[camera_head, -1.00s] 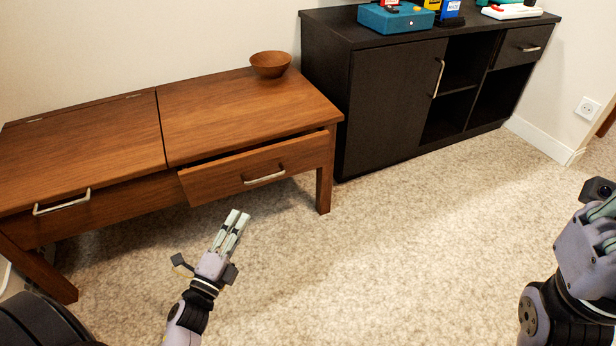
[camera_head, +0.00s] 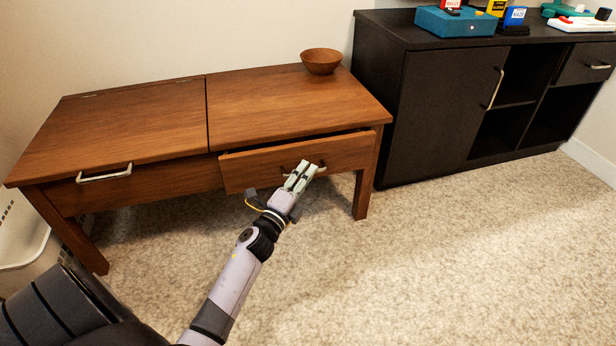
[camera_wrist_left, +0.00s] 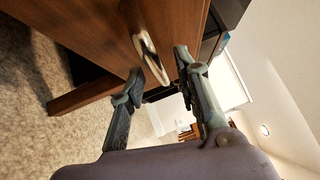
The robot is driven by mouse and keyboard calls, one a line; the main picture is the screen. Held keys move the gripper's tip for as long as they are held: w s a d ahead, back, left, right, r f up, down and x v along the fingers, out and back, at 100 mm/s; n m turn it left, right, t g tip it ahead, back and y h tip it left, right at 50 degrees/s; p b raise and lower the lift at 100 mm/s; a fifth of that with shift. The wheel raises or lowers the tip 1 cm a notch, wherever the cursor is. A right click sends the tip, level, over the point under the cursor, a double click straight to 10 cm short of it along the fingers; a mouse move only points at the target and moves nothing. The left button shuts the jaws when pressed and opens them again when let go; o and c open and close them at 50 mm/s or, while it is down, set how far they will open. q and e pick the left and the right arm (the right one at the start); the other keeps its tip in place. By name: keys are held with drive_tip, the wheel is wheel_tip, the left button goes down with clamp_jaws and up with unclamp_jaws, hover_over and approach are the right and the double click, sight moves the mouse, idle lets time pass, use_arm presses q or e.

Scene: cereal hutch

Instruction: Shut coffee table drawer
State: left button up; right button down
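The brown wooden coffee table (camera_head: 130,120) stands against the wall. Its right-hand drawer (camera_head: 245,172) sticks out a little from the frame, with a dark gap along its top edge. My left gripper (camera_head: 304,176) is in front of this drawer, its fingertips over the drawer's metal handle in the head view. In the left wrist view the gripper (camera_wrist_left: 155,80) has its two fingers apart with nothing between them, and the handle (camera_wrist_left: 150,58) lies just ahead near the fingertips. I cannot tell if they touch. My right gripper is out of view.
A wooden bowl (camera_head: 321,61) stands on the table's back right corner. A black cabinet (camera_head: 440,105) with toys on top, among them a teal box (camera_head: 455,22), stands to the right. A white basket (camera_head: 22,240) is at the left. The carpet in front is clear.

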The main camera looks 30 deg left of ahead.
use_arm(q)
drive_tip(key=shift+w+r, duration=0.1)
drive_tip(key=shift+w, duration=0.75)
drive_tip(key=shift+c, duration=0.2)
clamp_jaws()
